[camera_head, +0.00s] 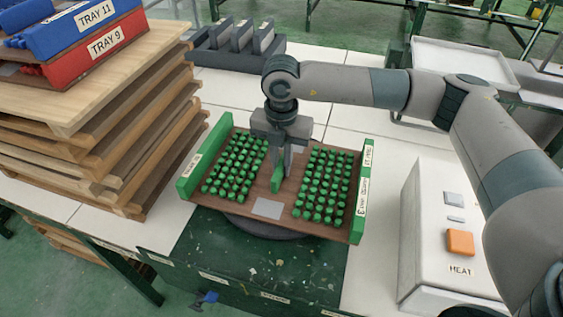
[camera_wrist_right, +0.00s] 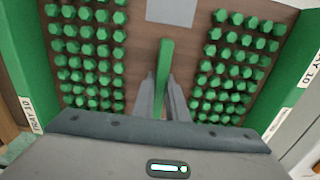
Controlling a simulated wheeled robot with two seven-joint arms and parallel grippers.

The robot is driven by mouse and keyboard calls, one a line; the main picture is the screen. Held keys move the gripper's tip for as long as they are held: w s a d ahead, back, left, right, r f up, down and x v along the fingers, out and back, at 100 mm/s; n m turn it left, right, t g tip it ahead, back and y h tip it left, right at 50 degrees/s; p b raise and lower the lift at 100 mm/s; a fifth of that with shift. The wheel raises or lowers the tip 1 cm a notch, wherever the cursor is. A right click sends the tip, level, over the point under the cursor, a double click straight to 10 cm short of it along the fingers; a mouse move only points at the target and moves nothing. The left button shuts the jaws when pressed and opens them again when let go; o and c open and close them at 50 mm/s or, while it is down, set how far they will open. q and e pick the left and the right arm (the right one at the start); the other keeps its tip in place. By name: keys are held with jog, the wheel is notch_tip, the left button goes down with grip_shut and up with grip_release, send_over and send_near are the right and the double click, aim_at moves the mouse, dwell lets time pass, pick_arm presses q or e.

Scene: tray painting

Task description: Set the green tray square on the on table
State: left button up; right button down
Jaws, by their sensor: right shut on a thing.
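The green tray (camera_head: 258,192) has a brown base, green end walls, rows of green pegs and a pale plate on its bare middle strip. My right gripper (camera_head: 283,172) is above its middle, shut on the upright green handle (camera_head: 277,181). The right wrist view also shows the handle (camera_wrist_right: 165,62) between the fingers (camera_wrist_right: 162,98). The tray is over a round dark turntable (camera_head: 262,229), turned a little against the bench edge. Whether it touches the turntable is hidden. My left gripper is not in view.
Stacked wooden pallets (camera_head: 95,130) with blue (camera_head: 85,22) and red (camera_head: 85,58) trays stand at left. A white heat box (camera_head: 430,225) stands close at right. A grey rack (camera_head: 232,48) and a metal tray (camera_head: 465,68) are behind. White bench top is clear behind the tray.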

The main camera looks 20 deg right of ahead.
aim_at(281, 161)
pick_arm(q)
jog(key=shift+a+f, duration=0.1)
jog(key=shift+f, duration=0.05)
pick_arm(e)
jog(key=c, duration=1.8)
grip_release()
jog(key=shift+o, duration=0.2)
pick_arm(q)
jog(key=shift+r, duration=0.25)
pick_arm(e)
jog(key=shift+r, duration=0.1)
